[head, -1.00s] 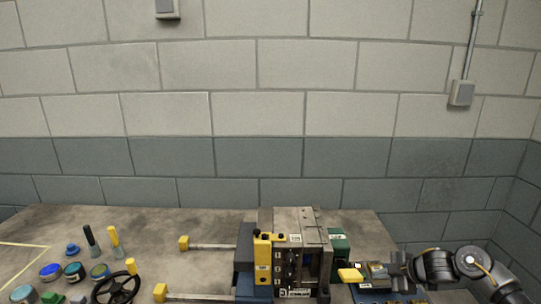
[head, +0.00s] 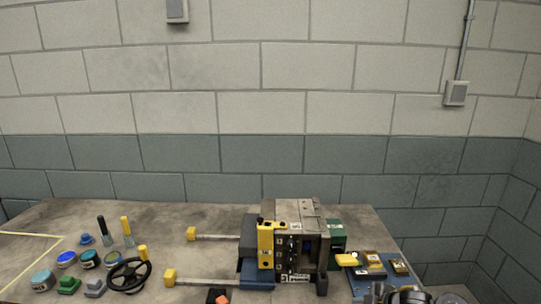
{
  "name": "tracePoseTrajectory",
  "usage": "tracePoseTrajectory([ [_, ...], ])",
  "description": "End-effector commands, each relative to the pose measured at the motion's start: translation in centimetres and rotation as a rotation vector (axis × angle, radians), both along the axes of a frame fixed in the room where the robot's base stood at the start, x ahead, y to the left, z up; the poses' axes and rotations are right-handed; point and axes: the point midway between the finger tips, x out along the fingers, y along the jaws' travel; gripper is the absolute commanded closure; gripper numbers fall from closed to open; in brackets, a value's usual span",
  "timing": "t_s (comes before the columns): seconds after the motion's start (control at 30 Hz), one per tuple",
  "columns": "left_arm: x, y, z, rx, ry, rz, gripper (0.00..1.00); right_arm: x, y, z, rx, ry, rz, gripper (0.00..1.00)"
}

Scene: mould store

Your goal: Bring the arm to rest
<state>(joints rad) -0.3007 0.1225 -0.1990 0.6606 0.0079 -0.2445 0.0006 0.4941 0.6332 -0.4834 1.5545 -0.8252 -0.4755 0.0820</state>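My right arm comes in at the bottom right edge of the head view, dark and cut off by the frame. Its gripper (head: 377,291) is low in front of the blue tray (head: 361,289); the fingers are too small and partly hidden to tell whether they are open or shut. No held thing shows. My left gripper is not in view. A grey metal mould block (head: 303,214) with a yellow bar (head: 265,245) on its left side stands upright on the bench (head: 190,217).
Yellow-ended rods (head: 213,237) reach left from the mould. A black-and-orange thing (head: 218,297) is at the bottom edge.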

Motion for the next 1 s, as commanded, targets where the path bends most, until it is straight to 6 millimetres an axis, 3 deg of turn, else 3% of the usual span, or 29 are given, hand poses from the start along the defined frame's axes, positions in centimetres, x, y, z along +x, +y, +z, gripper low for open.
tracePoseTrajectory([
  [0.17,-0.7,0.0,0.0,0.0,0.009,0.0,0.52,-4.2,3.9,-2.6,0.037,0.008,-0.106,1.0],
  [0.27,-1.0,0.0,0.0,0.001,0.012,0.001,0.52,-8.0,5.7,-3.8,0.074,0.035,-0.223,1.0],
  [0.37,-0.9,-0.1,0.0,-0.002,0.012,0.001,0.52,-13.3,6.5,-4.6,0.121,0.105,-0.4,1.0],
  [0.5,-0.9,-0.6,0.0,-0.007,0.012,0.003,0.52,-20.0,5.5,-5.0,0.163,0.23,-0.627,1.0],
  [0.6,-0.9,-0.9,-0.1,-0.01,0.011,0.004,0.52,-23.9,4.7,-5.1,0.18,0.312,-0.748,1.0],
  [0.8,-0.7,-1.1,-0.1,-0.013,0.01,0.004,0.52,-30.6,3.4,-4.9,0.203,0.459,-0.934,1.0],
  [1.0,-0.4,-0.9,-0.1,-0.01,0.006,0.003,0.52,-35.8,2.5,-4.3,0.219,0.581,-1.074,1.0],
])
